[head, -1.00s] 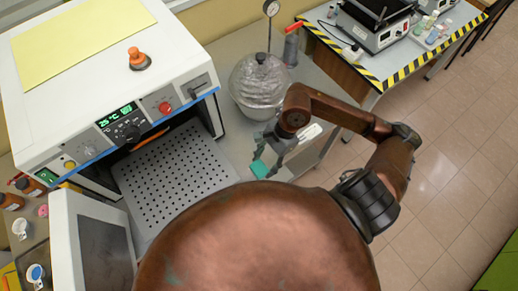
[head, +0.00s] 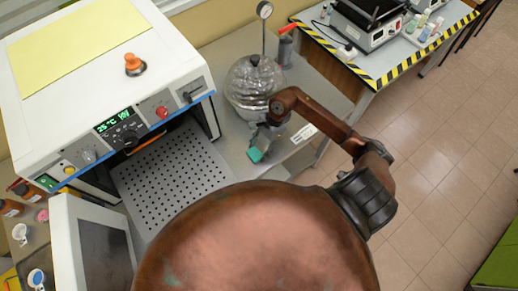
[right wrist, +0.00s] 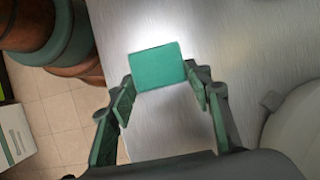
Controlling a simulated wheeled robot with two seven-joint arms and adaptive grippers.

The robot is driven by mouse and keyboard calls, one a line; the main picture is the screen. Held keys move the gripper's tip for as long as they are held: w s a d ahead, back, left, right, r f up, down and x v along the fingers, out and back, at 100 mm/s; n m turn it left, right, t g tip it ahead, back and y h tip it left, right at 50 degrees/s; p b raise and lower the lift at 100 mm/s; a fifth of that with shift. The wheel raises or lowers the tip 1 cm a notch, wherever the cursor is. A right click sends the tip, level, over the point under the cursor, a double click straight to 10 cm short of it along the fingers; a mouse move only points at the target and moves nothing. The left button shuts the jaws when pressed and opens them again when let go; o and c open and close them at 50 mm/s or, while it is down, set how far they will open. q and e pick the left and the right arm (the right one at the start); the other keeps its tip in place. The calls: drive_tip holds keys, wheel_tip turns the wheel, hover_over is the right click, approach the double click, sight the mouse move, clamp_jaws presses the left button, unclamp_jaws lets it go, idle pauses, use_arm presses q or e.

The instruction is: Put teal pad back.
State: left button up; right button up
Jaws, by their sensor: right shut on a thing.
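The teal pad (head: 254,155) is a small flat block at the tips of my right gripper (head: 262,143), low over the grey bench beside the glass vessel. In the right wrist view the teal pad (right wrist: 158,66) shows its flat face just beyond and between the green-lined fingers of my right gripper (right wrist: 160,96). The right gripper is shut on the pad. I cannot tell whether the pad touches the bench. My left gripper is not in view.
A glass vessel (head: 250,97) with a gauge (head: 265,10) stands behind my right gripper. A white oven (head: 160,65) with a perforated shelf (head: 175,172) and open door (head: 100,250) is at left. A striped-edge table (head: 400,67) stands at back right. Bare bench (head: 232,150) lies around the pad.

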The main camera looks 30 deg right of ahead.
drive_tip(key=shift+f, duration=0.1)
drive_tip(key=shift+f, duration=0.1)
drive_tip(key=o, duration=1.1)
drive_tip(key=shift+r, duration=0.2)
drive_tip(key=b+v, duration=0.1)
drive_tip(key=v, duration=1.1)
drive_tip(key=shift+a, duration=0.1)
